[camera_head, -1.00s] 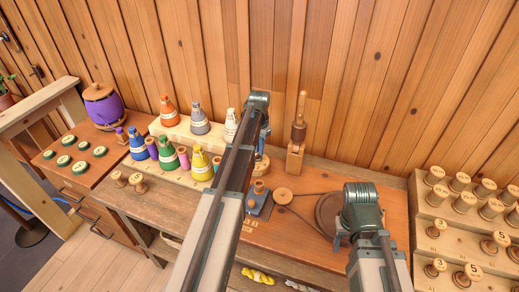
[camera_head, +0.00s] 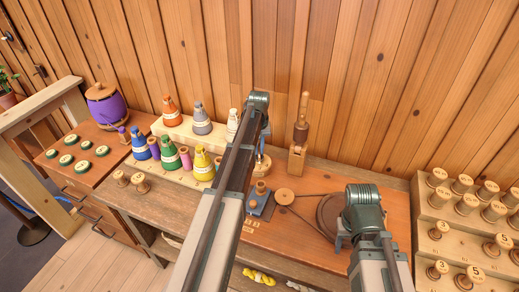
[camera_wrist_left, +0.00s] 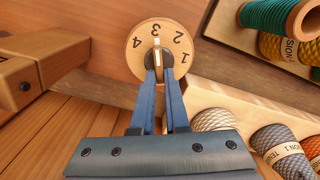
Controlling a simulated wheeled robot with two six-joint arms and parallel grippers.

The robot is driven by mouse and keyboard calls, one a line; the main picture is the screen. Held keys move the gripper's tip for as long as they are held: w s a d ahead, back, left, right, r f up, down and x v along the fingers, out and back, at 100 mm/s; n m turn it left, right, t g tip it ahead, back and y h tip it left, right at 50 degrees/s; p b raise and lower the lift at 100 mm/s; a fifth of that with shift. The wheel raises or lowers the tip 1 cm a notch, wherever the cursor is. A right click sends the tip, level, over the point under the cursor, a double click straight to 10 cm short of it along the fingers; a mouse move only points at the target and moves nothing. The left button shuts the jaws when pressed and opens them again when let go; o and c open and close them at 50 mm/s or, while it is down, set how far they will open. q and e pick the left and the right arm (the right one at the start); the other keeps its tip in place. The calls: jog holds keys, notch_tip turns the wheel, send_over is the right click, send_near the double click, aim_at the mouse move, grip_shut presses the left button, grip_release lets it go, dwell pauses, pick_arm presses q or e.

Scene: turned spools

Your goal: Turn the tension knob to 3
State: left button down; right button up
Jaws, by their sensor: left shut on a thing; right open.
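The tension knob shows in the left wrist view as a round wooden dial (camera_wrist_left: 139,62) marked 1 to 4, with a dark hub and a pale pointer (camera_wrist_left: 157,46) at its middle. The pale pointer is directed at the 3. My left gripper (camera_wrist_left: 160,68) has its two blue fingers shut on the knob's middle. In the head view, the left arm hides most of the dial, and only its edge (camera_head: 263,163) shows beside the arm. My right gripper (camera_head: 342,243) is open and apart from the knob, low over the right part of the bench; its fingertips are partly hidden.
A wooden post (camera_head: 298,140) stands right of the knob. A small pulley (camera_head: 284,196) and a large dark wheel (camera_head: 328,212) sit on the bench (camera_head: 383,206). Colored thread cones (camera_head: 170,156) stand left on a stepped rack. Numbered spools (camera_head: 464,204) fill stepped shelves at the right.

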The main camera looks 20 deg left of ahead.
aim_at(259, 151)
dwell(0.3)
pick_arm(q)
jog(key=c, duration=0.9)
grip_release()
jog(key=shift+r, duration=0.15)
pick_arm(e)
jog(key=shift+r, duration=0.2)
pick_arm(q)
notch_tip(259, 151, up, 14)
jog(key=p, duration=1.4)
jog(key=shift+f, duration=0.2)
pick_arm(e)
notch_tip(259, 151, up, 14)
jog(key=shift+f, duration=0.25)
